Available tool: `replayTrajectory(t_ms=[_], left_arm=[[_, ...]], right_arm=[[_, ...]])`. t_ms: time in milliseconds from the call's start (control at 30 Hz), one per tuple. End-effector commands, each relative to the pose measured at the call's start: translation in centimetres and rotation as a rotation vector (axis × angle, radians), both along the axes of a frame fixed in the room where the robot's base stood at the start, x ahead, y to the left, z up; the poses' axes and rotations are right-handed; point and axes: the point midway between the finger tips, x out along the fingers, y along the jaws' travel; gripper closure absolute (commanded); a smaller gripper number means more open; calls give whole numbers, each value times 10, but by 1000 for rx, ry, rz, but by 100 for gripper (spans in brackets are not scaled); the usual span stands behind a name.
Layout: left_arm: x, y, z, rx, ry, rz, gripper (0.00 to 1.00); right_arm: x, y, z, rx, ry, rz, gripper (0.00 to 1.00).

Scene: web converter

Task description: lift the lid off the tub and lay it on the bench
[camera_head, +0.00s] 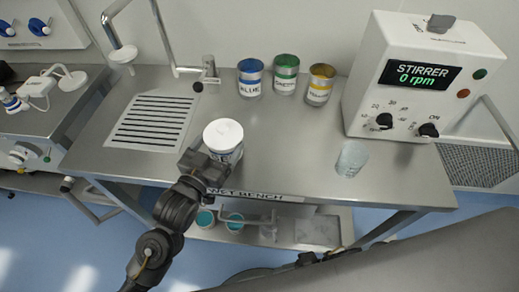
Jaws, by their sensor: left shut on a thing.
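A white tub (227,155) with dark lettering stands upright near the front edge of the metal bench (285,160). Its white lid (223,135) sits on top, with a small raised knob. My left gripper (212,160) comes in from the lower left and is shut at the tub's front left side. Its fingers are dark and small here, so whether they grip the lid's rim or the tub's wall is hard to tell. My right gripper is not in view.
Blue, green and yellow paint cans (285,74) stand at the back. The stirrer box (415,75) is at the right, with a clear beaker (351,158) in front. Bare bench lies between tub and beaker.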

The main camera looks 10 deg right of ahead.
Motion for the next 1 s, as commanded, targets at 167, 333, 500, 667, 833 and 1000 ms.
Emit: replayTrajectory(t_ms=[167,333,500,667,833,1000], left_arm=[[0,0,0,0,0,1,57],[0,0,0,0,0,1,57],[0,0,0,0,0,1,57],[0,0,0,0,0,1,57],[0,0,0,0,0,1,57],[0,0,0,0,0,1,57]], right_arm=[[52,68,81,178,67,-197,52],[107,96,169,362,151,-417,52],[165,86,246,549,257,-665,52],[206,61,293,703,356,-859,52],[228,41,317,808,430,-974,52],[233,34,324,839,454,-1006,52]])
